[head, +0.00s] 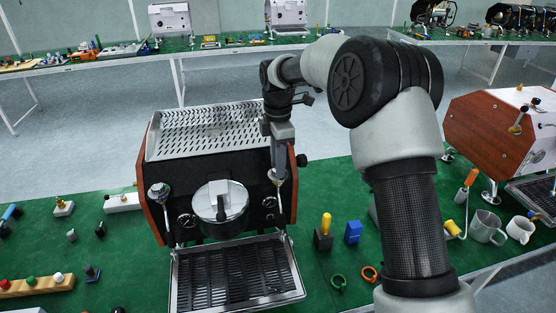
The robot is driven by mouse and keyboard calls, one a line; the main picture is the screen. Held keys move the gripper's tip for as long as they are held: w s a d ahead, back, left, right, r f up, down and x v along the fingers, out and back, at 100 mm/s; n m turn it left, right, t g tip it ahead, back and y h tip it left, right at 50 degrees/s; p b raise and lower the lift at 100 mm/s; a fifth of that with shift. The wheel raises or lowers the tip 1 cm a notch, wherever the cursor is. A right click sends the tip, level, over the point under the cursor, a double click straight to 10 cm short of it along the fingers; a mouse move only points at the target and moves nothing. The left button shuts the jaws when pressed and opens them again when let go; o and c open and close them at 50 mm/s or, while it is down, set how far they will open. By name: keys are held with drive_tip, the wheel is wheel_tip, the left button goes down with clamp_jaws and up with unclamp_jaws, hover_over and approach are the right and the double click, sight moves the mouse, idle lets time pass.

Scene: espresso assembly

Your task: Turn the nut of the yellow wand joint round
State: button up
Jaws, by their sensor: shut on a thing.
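The espresso machine (222,130) stands on the green table with its front toward me. My gripper (277,170) points down at the right of the machine's front, shut on the small nut of the wand joint there. My fingers hide most of the nut, and I cannot make out its yellow colour. Below my fingertips a thin metal wand (280,205) hangs down beside the right gauge. On the left of the front, a matching joint with a round metal knob (159,192) is free.
The drip tray (176,300) juts out in front of the machine. To the right stand a yellow-handled tool (326,224) in a dark block, a blue block (353,232), green and orange rings, and metal jugs (487,227). A second machine (490,140) stands at the far right.

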drive_tip(key=m+p, duration=0.1)
drive_tip(key=m, duration=0.4)
drive_tip(key=shift+r+m, duration=0.1)
drive_tip(key=shift+m, duration=0.2)
drive_tip(key=m, duration=0.5)
drive_tip(key=shift+m+p, duration=0.3)
drive_tip(key=shift+m, duration=0.1)
drive_tip(key=o, duration=0.8)
wheel_tip(320, 180, up, 17)
drive_tip(key=shift+r, duration=0.2)
